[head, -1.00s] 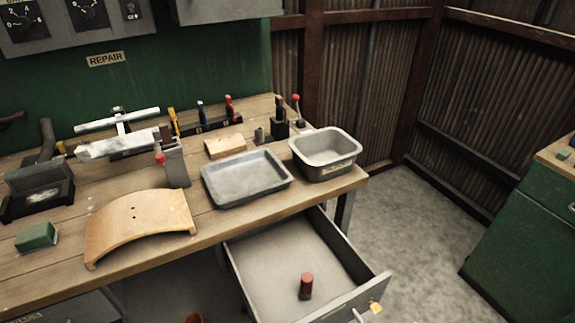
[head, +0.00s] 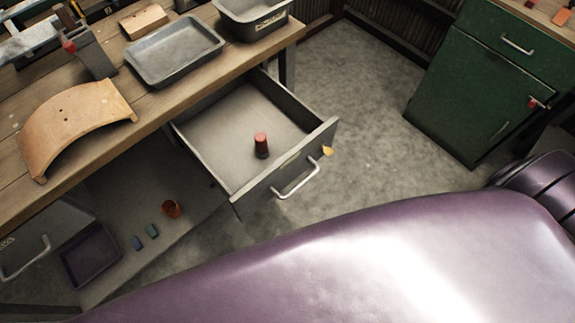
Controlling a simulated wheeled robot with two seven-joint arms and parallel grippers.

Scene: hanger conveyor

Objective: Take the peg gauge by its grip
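A small upright peg with a red top and a dark base (head: 261,145), which looks like the peg gauge, stands in the open drawer (head: 222,166) under the workbench. Its red upper part looks like the grip. Nothing touches it, and the drawer floor around it is bare. Neither of my grippers is in view.
The drawer front has a metal handle (head: 297,180) and a small yellow tag (head: 327,151). The bench (head: 150,112) overhangs the drawer's back. A grey tray (head: 176,52) and a curved wooden piece (head: 72,118) lie on it. A green cabinet (head: 470,85) stands right. A large purple form, perhaps mine, covers the bottom.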

